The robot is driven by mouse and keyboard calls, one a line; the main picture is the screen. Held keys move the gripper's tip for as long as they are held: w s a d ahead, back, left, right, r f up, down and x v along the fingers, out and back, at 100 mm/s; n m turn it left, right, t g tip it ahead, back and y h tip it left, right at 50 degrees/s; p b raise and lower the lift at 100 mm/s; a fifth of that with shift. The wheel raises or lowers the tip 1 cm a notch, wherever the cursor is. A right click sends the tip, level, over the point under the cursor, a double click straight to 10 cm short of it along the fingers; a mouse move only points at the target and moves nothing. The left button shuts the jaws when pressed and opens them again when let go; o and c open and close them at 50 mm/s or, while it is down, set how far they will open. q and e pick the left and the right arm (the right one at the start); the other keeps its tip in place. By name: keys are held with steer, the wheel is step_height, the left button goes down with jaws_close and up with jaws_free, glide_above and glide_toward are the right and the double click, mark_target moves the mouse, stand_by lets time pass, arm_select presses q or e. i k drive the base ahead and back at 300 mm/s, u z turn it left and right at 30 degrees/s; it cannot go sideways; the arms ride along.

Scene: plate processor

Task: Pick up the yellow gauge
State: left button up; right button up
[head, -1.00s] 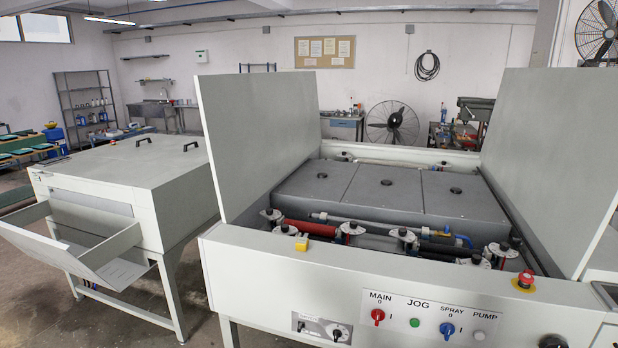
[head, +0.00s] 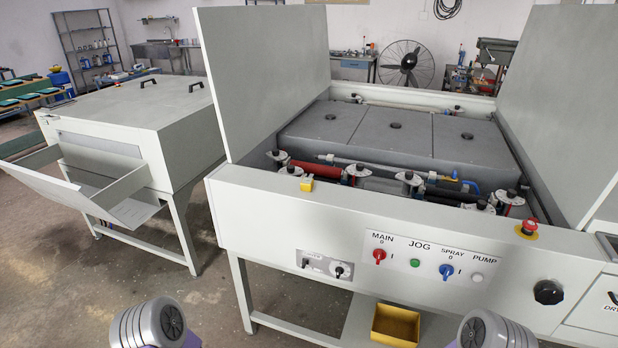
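The yellow gauge (head: 307,184) is a small yellow block on the front rim of the open plate processor (head: 262,205), left of the middle. It sits just in front of the red roller. Rounded grey and purple parts of my two arms show at the bottom edge of the head view, low and well apart from the gauge. No gripper fingers show, so neither gripper can be seen.
Two raised lids (head: 262,75) stand either side of the machine's open top. The front panel has several knobs and a red emergency button (head: 529,227). A yellow bin (head: 396,325) sits below. A second machine (head: 140,125) stands left, with open floor between.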

mark_target(306, 184)
steer(key=u, duration=1.65)
steer(key=i, duration=1.7)
steer(key=z, duration=2.25)
